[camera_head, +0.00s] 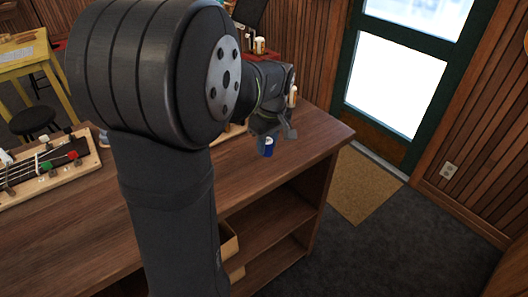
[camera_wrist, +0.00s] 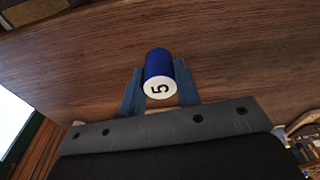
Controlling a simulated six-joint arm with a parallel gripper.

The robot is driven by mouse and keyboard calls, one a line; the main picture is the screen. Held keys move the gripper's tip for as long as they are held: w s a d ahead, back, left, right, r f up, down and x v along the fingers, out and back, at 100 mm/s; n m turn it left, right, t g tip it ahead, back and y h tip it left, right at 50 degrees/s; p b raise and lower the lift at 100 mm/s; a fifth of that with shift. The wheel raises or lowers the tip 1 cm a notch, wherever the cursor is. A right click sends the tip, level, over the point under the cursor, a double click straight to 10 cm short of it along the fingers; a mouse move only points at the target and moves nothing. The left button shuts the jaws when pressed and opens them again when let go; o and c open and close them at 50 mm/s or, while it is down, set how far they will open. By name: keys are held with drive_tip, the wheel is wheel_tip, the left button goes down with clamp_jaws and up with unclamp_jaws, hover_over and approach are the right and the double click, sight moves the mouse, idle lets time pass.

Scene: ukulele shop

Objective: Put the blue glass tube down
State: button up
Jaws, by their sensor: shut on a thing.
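The blue glass tube (camera_wrist: 158,64) is a short blue cylinder with a white end marked "5". In the wrist view it sits between the two fingers of my gripper (camera_wrist: 160,88), which is shut on it. In the head view the tube (camera_head: 266,147) shows below my gripper (camera_head: 268,132), near the right end of the wooden counter (camera_head: 300,150). I cannot tell whether the tube touches the counter top. My arm hides much of the counter's middle in the head view.
A ukulele neck (camera_head: 45,165) lies on a light wooden board at the left of the counter. Small items stand at the back behind my arm. A box (camera_head: 228,242) sits on the shelf below. The counter's right end looks clear.

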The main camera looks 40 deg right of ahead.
sight(269, 142)
drive_tip(key=shift+w+a+f, duration=0.1)
drive_tip(key=shift+w+f, duration=0.3)
drive_tip(key=shift+w, duration=0.05)
drive_tip(key=shift+f, duration=1.85)
drive_tip(key=shift+f, duration=0.2)
drive_tip(key=o, duration=1)
drive_tip(key=shift+c, duration=0.2)
drive_tip(key=shift+r, duration=0.1)
drive_tip(key=r, duration=0.4)
drive_tip(key=s+r, duration=0.1)
drive_tip(key=r, duration=0.7)
drive_tip(key=shift+s+r, duration=0.1)
drive_tip(key=shift+s, duration=0.2)
